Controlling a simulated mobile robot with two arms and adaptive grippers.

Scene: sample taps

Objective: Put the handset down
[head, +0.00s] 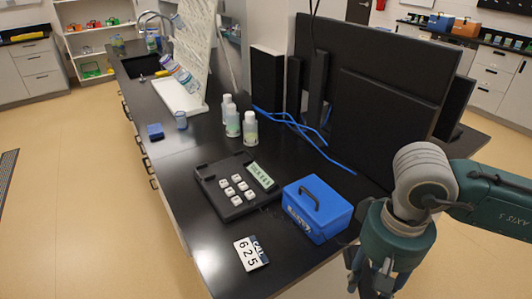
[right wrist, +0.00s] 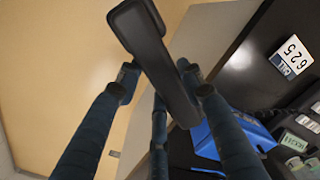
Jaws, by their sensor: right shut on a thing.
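My right gripper (head: 374,280) is low at the right of the head view, beside the counter's near right edge. In the right wrist view the right gripper (right wrist: 162,84) is shut on the black handset (right wrist: 150,45), whose long bar runs slantwise between the fingers. I cannot make out the handset in the head view. The black phone base (head: 236,208) with white keys and a pale green display lies on the counter, its left strip bare. It is left of the gripper, past the blue box. My left gripper is not in view.
A blue box (head: 318,208) with a handle stands between the phone base and my right arm. A "625" card (head: 251,253) lies in front. White bottles (head: 250,128), blue cables (head: 310,135) and dark monitors (head: 375,85) are behind.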

